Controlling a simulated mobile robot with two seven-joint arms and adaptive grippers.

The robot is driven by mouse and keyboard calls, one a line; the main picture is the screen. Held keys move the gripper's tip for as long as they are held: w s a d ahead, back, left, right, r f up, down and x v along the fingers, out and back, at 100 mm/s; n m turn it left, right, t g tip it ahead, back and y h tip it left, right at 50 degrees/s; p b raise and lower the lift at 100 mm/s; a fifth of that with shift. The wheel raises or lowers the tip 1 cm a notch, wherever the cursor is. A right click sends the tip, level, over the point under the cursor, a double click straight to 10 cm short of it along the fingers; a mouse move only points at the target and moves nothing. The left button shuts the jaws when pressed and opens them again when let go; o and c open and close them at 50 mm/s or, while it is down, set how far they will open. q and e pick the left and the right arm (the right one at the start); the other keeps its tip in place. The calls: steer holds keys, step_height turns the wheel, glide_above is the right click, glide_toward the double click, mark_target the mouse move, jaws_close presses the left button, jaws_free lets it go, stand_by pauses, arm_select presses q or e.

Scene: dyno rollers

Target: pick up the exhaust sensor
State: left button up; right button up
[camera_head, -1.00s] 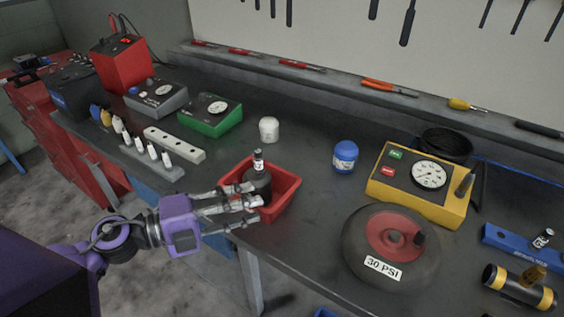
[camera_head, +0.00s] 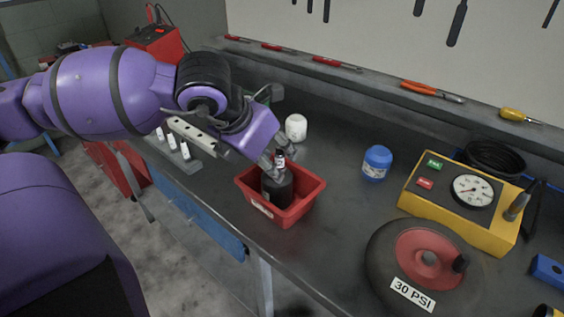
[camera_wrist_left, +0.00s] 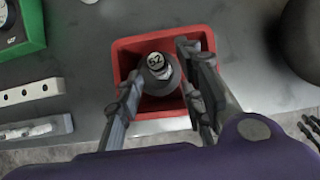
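A dark, bottle-shaped part with a narrow neck and a small white label, which I take to be the exhaust sensor (camera_head: 277,190), stands upright in a red bin (camera_head: 316,198) near the bench's front edge. The left wrist view shows its top, marked "52" (camera_wrist_left: 156,62). My left gripper (camera_head: 276,158) comes down over the bin from above and behind. In the left wrist view its fingers (camera_wrist_left: 160,66) are spread, one on each side of the sensor; contact is not clear. Dark finger-like parts, perhaps my right gripper (camera_wrist_left: 310,128), show at the right edge.
A white jar (camera_head: 296,127) stands behind the bin and a blue jar (camera_head: 377,162) to its right. A wheel marked 30 PSI (camera_head: 400,262) and a yellow gauge box (camera_head: 440,208) stand farther right. A perforated pale bar (camera_head: 190,133) lies left of the bin.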

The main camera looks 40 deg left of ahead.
mark_target(278, 167)
arm_select(q)
steer(key=b+x, duration=0.1)
steer(key=x, duration=0.2)
steer(key=shift+w+f, duration=0.2)
steer(key=shift+f, duration=0.05)
jaws_close()
steer(key=shift+r, duration=0.15)
